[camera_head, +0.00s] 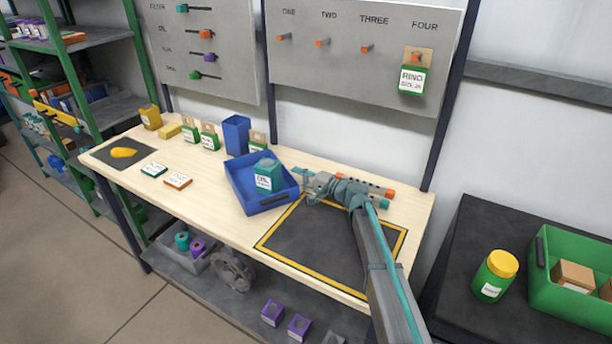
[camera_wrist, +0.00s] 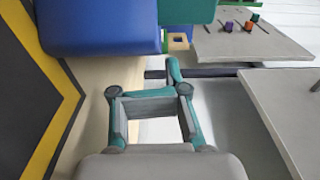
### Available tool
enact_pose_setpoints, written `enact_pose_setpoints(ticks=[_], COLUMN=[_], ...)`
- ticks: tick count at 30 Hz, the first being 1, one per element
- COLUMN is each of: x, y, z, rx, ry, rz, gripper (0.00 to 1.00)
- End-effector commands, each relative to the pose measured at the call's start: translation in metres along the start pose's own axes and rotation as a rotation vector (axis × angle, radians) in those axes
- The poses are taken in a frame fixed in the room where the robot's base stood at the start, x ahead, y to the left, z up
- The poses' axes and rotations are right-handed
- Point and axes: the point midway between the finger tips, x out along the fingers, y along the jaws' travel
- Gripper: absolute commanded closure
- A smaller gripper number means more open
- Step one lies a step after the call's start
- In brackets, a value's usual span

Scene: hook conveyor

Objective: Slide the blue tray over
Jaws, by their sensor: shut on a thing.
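The blue tray (camera_head: 238,185) stands on the wooden bench, its right corner against the left edge of the yellow-bordered dark mat (camera_head: 320,245). A teal canister with a white label (camera_head: 268,175) stands inside it.
Orange- and teal-ended rods (camera_head: 375,189) lie behind my gripper. A blue bin (camera_head: 236,134) and small green boxes (camera_head: 209,138) stand behind the tray. Labelled cards (camera_head: 178,181) and a yellow item on a dark pad (camera_head: 123,153) are left. A pegboard (camera_head: 365,70) rises behind.

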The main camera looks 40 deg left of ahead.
Motion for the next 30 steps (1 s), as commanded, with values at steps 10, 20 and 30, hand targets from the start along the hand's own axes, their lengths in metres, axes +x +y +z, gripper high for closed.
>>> enact_pose_setpoints(ticks=[10, 20, 30], x=[0.002, 0.008, 0.019], y=[0.000, 0.007, 0.000], z=[0.000, 0.036, 0.067], rx=[0.000, -0.001, 0.000], ry=[0.000, -0.002, 0.000], rz=[0.000, -0.001, 0.000], gripper=[1.00, 1.00, 1.00])
